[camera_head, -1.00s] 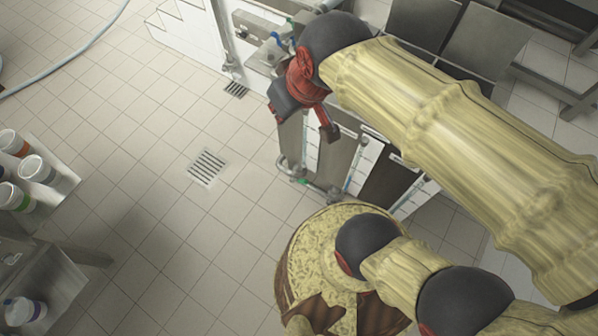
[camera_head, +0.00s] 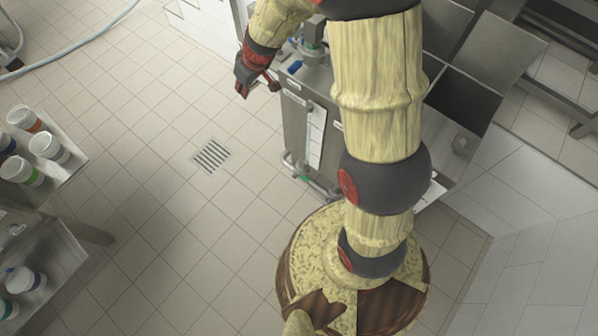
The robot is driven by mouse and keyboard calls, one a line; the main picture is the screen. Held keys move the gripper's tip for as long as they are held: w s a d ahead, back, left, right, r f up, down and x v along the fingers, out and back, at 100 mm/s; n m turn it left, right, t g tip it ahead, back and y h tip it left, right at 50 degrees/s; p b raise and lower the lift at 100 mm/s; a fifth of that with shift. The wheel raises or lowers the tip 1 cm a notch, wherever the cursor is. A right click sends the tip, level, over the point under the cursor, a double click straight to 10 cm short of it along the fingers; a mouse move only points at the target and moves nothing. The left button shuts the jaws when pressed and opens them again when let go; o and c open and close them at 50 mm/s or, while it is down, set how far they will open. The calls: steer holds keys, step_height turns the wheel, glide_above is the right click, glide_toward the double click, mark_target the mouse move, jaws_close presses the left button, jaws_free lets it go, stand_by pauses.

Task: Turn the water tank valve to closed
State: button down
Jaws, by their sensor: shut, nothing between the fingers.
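The steel machine (camera_head: 297,125) stands behind my arm, with pipes and fittings on its top and low on its side. A small blue part (camera_head: 294,67), perhaps a valve handle, shows on its top. I cannot tell for certain which fitting is the water tank valve or how it is set. My gripper (camera_head: 258,88), dark and red, is shut and empty. In the picture it is just left of the machine's top corner and the blue part, apparently apart from them. My arm hides much of the machine's right side.
A shelf with several white tubs (camera_head: 47,146) stands at the left. A floor drain (camera_head: 211,156) lies in the open tiled floor between shelf and machine. A hose (camera_head: 75,50) runs along the upper left floor. Dark steel panels (camera_head: 490,50) rise at the upper right.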

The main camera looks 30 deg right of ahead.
steer(key=w+d+f, duration=0.2)
steer(key=w+f, duration=0.1)
steer(key=f, duration=0.8)
steer(key=n+g+h+b, duration=0.2)
steer(key=g+h+b, duration=0.2)
steer(key=b, duration=0.2)
glide_above(299, 177)
steer(key=shift+a+f, duration=0.1)
steer(key=shift+f, duration=23.55)
steer(key=shift+s, duration=0.1)
